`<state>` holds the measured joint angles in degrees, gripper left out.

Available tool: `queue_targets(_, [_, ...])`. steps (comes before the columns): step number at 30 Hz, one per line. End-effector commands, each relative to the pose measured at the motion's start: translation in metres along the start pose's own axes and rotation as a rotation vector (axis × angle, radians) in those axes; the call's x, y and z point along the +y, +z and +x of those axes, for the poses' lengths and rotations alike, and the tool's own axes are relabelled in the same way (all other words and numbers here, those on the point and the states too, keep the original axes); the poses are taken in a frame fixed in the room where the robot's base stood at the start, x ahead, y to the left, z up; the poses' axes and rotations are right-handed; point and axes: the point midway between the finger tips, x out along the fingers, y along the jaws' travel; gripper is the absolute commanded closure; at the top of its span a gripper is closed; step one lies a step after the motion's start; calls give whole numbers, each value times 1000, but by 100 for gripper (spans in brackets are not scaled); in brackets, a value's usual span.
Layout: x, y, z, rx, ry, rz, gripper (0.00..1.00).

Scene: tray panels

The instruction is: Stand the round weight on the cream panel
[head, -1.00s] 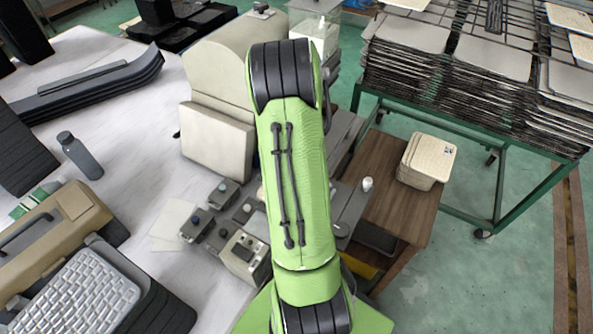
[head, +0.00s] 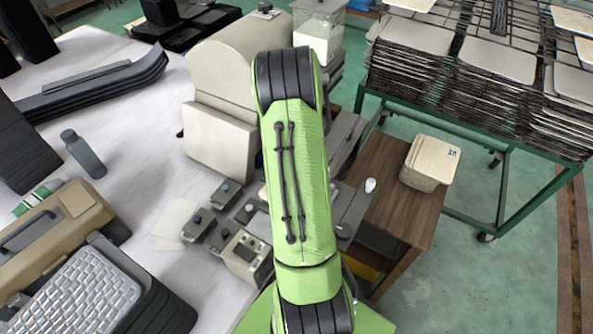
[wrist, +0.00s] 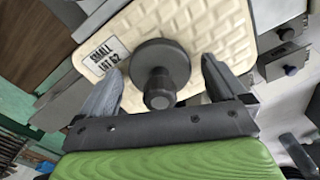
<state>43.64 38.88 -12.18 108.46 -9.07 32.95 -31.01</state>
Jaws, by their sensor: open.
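The round weight (wrist: 160,60), a dark grey disc with a round knob, shows in the wrist view over the cream panel (wrist: 215,22). It appears to rest on the panel's face. My gripper (wrist: 160,66) is open, with one finger on each side of the weight in the picture and visible gaps between. In the head view my green arm hides the gripper and the weight.
A stack of cream panels (head: 430,162) sits on a brown wooden table (head: 401,207) at right. Small grey switch boxes (head: 227,194) stand left of my arm. A green-framed rack (head: 470,127) stands at the back right, with open green floor in front.

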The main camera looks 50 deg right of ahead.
Motion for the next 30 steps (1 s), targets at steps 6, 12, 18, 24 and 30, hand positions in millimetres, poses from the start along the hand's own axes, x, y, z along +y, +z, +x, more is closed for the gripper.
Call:
queue_targets(6, [1, -1, -21, 5, 3, 0, 2])
queue_targets(12, [0, -1, -77, 7, 4, 0, 2])
queue_targets(18, [0, -1, -116, 3, 2, 0, 2])
queue_targets(24, [0, 0, -124, 0, 0, 0, 2])
queue_targets(30, [-46, -4, -158, 64, 6, -38, 2])
